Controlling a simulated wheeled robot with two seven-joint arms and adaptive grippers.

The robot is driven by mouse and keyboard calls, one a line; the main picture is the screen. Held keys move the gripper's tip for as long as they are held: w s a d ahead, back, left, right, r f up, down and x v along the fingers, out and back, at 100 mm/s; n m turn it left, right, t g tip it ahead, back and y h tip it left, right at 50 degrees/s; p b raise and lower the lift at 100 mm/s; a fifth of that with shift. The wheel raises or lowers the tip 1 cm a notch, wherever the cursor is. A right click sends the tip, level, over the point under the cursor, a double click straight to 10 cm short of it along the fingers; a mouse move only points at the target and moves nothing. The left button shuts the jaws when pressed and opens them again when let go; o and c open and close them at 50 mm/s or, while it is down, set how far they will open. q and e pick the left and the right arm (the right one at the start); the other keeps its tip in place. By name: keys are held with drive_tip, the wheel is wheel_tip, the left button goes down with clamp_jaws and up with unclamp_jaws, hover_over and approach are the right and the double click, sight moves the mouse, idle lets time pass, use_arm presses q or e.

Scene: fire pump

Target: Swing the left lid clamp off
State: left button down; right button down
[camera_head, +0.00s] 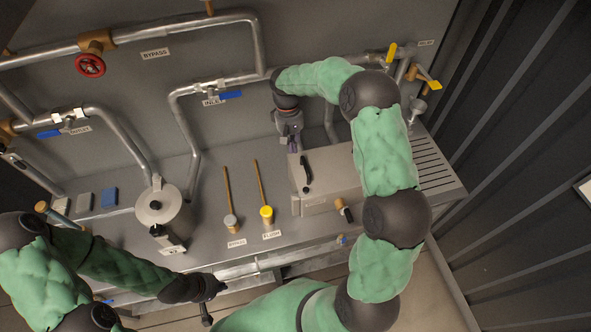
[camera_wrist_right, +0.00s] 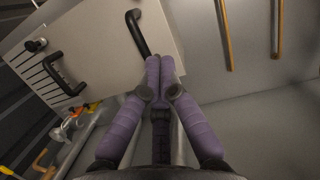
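The grey box (camera_head: 328,178) with a pale lid stands right of centre on the bench. A black bar (camera_head: 305,174), apparently the left lid clamp, lies along its left side; it also shows in the right wrist view (camera_wrist_right: 137,32). A second black bar (camera_wrist_right: 64,76) sits across the lid; my right arm hides that part in the head view. My right gripper (camera_head: 293,149) is behind the box's rear left corner. Its purple fingertips (camera_wrist_right: 160,66) are together beside the left bar's end; contact is unclear. My left gripper (camera_head: 214,287) is low at the bench front, its fingers unclear.
Two upright rods, bypass (camera_head: 228,195) and flush (camera_head: 261,190), rise left of the box. Pipes with valves (camera_head: 90,63) run along the back wall. A slotted grille (camera_head: 428,160) lies right.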

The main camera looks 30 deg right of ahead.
approach(302, 193)
drive_tip(key=w+f, duration=0.1)
drive_tip(key=w, duration=0.1)
drive_tip(key=w+d+f+p, duration=0.1)
drive_tip(key=w+f, duration=0.1)
drive_tip(key=shift+w+f, duration=0.3)
drive_tip(key=shift+w, duration=0.05)
drive_tip(key=s, duration=0.1)
drive_tip(key=s+f, duration=0.1)
drive_tip(key=shift+s+p, duration=0.4)
drive_tip(key=shift+s+a, duration=0.1)
drive_tip(key=shift+s, duration=0.45)
drive_tip(key=shift+f, duration=0.15)
